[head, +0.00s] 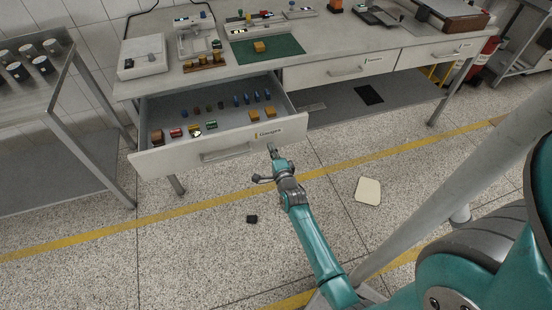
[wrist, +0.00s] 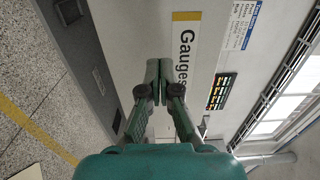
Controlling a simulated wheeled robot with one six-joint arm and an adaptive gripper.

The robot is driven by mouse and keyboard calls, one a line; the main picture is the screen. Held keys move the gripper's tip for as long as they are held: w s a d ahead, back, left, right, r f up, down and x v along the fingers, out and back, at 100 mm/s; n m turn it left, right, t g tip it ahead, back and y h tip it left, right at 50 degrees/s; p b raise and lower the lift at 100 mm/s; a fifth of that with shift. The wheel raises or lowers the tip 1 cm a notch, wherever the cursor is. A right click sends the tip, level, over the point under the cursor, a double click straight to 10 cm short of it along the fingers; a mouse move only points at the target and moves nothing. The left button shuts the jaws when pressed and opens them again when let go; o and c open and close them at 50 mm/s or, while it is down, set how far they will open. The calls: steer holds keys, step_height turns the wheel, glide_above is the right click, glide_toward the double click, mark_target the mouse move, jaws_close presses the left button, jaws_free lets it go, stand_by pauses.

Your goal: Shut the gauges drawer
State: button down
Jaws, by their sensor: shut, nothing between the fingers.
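The gauges drawer (head: 222,146) stands pulled out from under the workbench in the head view. Its front carries a bar handle and a "Gauges" label at its right end. In the wrist view the drawer front (wrist: 140,30) and its label (wrist: 184,50) fill the middle. My gripper (head: 271,148) is shut and empty, just in front of the drawer front near the label. In the wrist view the closed fingertips (wrist: 158,65) lie beside the label; I cannot tell whether they touch the front. Small gauge pieces (head: 240,100) and several blocks lie inside the drawer.
The workbench (head: 330,55) holds a green mat (head: 285,47), instruments and trays. Two other drawers (head: 340,69) to the right are shut. A side table (head: 55,110) stands left. A dark block (head: 252,219) and a pale pad (head: 368,190) lie on the open floor.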

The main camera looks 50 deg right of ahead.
steer(key=shift+x, duration=1.25)
steer(key=shift+d, duration=0.1)
